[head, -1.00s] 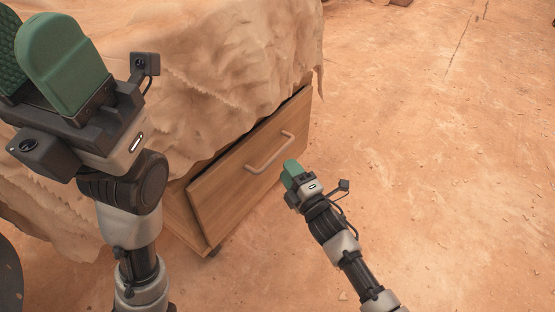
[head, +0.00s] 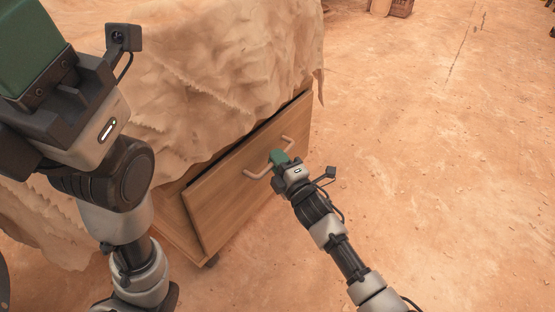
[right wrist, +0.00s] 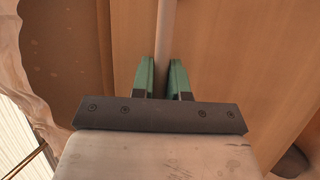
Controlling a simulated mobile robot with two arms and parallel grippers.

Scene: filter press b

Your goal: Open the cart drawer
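The wooden drawer front (head: 228,197) is on the side of the cloth-covered cart. A dark gap shows along its upper edge. Its pale bar handle (head: 257,174) is partly hidden by my right gripper (head: 279,158). In the right wrist view the handle bar (right wrist: 166,30) runs between the two green fingers of my right gripper (right wrist: 162,76), which sit close on both sides and look shut on it. My left gripper (head: 28,48) is large at the upper left, away from the drawer, with its fingertips cut off by the picture edge.
A crumpled tan cloth (head: 215,75) covers the cart top and hangs down over its side, above the drawer. The sandy ground (head: 430,150) to the right of the drawer is clear. A small crate (head: 401,7) stands far off at the top.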

